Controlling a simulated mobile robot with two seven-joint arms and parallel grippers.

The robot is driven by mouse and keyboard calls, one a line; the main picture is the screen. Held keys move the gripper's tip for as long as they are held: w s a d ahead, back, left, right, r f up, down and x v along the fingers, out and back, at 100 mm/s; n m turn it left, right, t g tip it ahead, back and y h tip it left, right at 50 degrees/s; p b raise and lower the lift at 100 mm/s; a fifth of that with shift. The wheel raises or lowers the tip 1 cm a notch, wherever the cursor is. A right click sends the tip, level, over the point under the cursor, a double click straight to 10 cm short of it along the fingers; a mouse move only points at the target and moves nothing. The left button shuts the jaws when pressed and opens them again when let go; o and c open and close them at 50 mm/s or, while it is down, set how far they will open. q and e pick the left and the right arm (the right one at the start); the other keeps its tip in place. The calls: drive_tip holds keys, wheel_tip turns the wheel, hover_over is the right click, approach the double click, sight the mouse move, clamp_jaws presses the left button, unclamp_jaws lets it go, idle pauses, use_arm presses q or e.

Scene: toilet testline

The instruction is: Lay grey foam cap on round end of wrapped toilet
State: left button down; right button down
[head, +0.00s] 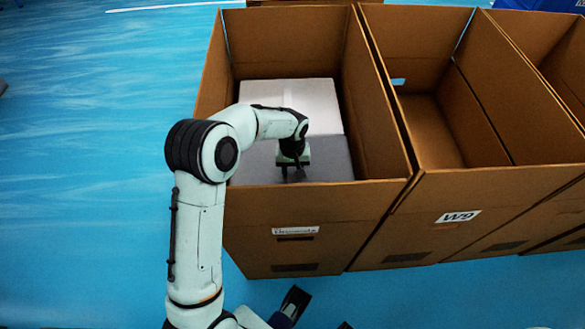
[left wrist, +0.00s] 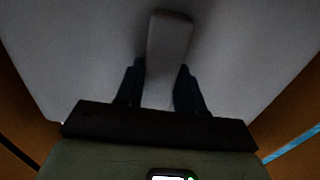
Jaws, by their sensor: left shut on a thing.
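Grey foam caps lie inside the nearest cardboard box (head: 300,228). The front one, a grey foam cap (head: 328,158), is darker than the pale piece (head: 300,98) behind it. My left gripper (head: 292,174) reaches down into the box onto the front cap. In the left wrist view, the fingers of my left gripper (left wrist: 160,88) stand on both sides of a raised rib of the grey foam cap (left wrist: 170,40) and are shut on it. The wrapped toilet is not in view.
The box walls stand close around the foam. An open box (head: 440,130) labelled W9 adjoins on the right and looks empty, with more boxes beyond. The blue floor (head: 90,150) on the left is clear.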

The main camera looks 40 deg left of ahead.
use_arm(q)
drive_tip(key=shift+f, duration=0.4)
idle(0.5)
drive_tip(key=c, duration=0.6)
unclamp_jaws()
wheel_tip(320, 180, up, 14)
drive_tip(key=shift+f+p, duration=0.25)
drive_tip(key=shift+p, duration=0.55)
